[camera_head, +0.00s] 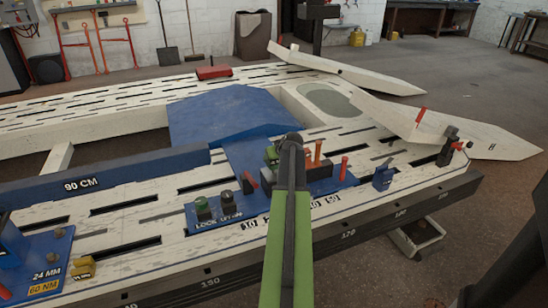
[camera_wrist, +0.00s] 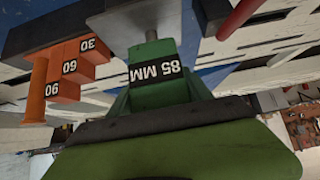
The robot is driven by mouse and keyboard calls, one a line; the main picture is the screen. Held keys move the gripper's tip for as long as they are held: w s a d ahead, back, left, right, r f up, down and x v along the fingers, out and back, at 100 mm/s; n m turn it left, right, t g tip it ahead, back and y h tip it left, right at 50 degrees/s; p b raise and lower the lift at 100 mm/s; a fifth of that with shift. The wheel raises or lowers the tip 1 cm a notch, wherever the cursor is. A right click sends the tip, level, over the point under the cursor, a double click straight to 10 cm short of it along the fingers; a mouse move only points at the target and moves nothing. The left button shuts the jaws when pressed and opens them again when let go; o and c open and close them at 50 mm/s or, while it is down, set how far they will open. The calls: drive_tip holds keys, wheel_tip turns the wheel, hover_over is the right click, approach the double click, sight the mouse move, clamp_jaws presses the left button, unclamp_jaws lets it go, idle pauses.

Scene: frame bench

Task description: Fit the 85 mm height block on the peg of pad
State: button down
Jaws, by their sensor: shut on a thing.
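The 85 mm height block (camera_wrist: 155,75) is green with a black "85 MM" band, which reads upside down in the wrist view. My gripper (camera_wrist: 150,125) is shut on it, close in front of the camera. In the head view my gripper (camera_head: 290,143) is at the end of my green arm, above the blue pad (camera_head: 232,222) on the bench. A green part (camera_head: 271,156) shows just left of it, probably the block. My arm hides part of the pad.
Orange stepped blocks marked 30, 60 and 90 (camera_wrist: 70,70) stand close beside the held block. Upright orange pieces (camera_head: 317,152), a green knob (camera_head: 203,208) and a dark knob (camera_head: 228,203) are nearby obstacles. A small blue block (camera_head: 382,178) stands to the right.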

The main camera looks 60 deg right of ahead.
sight(276, 162)
drive_tip(key=shift+f+b, duration=1.9)
drive_tip(key=shift+f, duration=0.05)
drive_tip(key=shift+c, duration=1.8)
unclamp_jaws()
drive_tip(key=shift+r, duration=0.1)
drive_tip(key=p+v, duration=1.2)
drive_tip(key=v, duration=0.5)
drive_tip(key=shift+s+r, duration=0.15)
drive_tip(key=shift+a, duration=0.1)
